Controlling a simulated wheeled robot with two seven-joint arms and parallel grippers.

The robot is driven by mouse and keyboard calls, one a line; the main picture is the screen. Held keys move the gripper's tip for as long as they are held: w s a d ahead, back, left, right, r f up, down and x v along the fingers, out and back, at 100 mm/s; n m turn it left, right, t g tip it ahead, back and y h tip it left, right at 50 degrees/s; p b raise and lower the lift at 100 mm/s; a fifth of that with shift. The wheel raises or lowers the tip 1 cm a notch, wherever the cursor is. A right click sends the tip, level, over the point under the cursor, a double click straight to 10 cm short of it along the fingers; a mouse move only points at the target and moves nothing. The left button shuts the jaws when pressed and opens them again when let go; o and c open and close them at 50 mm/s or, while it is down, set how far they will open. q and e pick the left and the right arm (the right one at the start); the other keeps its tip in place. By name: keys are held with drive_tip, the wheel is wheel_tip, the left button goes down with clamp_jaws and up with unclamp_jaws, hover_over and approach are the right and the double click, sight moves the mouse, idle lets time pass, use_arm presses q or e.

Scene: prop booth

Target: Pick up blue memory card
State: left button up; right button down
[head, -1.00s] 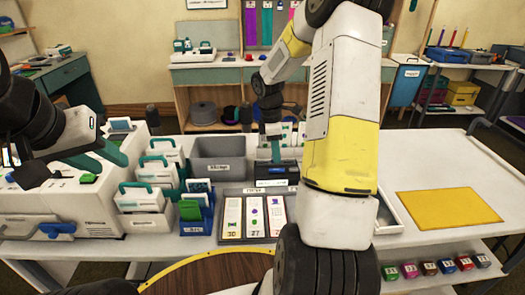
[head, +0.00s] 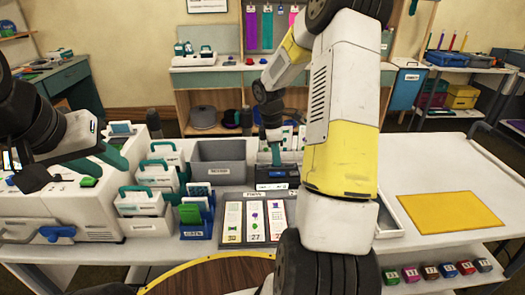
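A blue holder labelled as for cards (head: 196,232) stands on the table, left of centre. A green card (head: 190,213) stands at its front, with blue-edged cards (head: 198,189) behind it. I cannot tell which of these, if any, is the blue memory card. My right gripper (head: 276,161) points down with teal fingers at a dark box (head: 279,179) with a blue front strip. The fingers look close together, but their tips and anything between them are too small to make out. My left gripper (head: 112,156) is over the white machine at the left, its fingers partly hidden.
A grey bin (head: 219,168) stands behind the holder. White card boxes with teal handles (head: 140,202) are to its left. A panel with three cards (head: 255,236) lies at front centre. A yellow mat (head: 449,207) lies on the otherwise clear right side.

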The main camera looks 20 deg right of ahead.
drive_tip(key=shift+r, duration=0.4)
wheel_tip(320, 180, up, 2)
drive_tip(key=shift+r, duration=0.25)
drive_tip(key=s+a+r, duration=0.1)
drive_tip(key=s+a, duration=0.8)
drive_tip(key=a, duration=0.4)
drive_tip(key=shift+s+r, duration=0.15)
drive_tip(key=shift+s, duration=0.05)
drive_tip(key=shift+d, duration=0.1)
